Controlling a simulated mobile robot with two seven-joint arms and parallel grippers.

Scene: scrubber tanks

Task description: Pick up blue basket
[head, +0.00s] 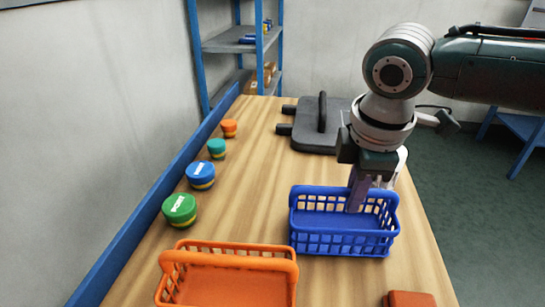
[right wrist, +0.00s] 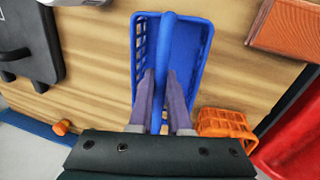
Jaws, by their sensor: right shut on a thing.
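The blue basket (head: 343,243) is at the right side of the wooden table, upright, with lattice walls. My right gripper (head: 357,200) reaches down into it from above, its purple-grey fingers partly inside the basket. In the right wrist view the fingers (right wrist: 161,90) are shut on the blue basket's bar-like handle (right wrist: 169,45), one on each side. The basket's open inside (right wrist: 190,50) shows empty there. I cannot tell whether its base touches the table. My left gripper is not in view.
An orange basket (head: 228,291) stands close by at the front left. Several lidded round tubs, such as the green one (head: 180,210), line the left edge. A dark grey case (head: 318,140) lies behind. A reddish-brown block (head: 408,299) is at the front right.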

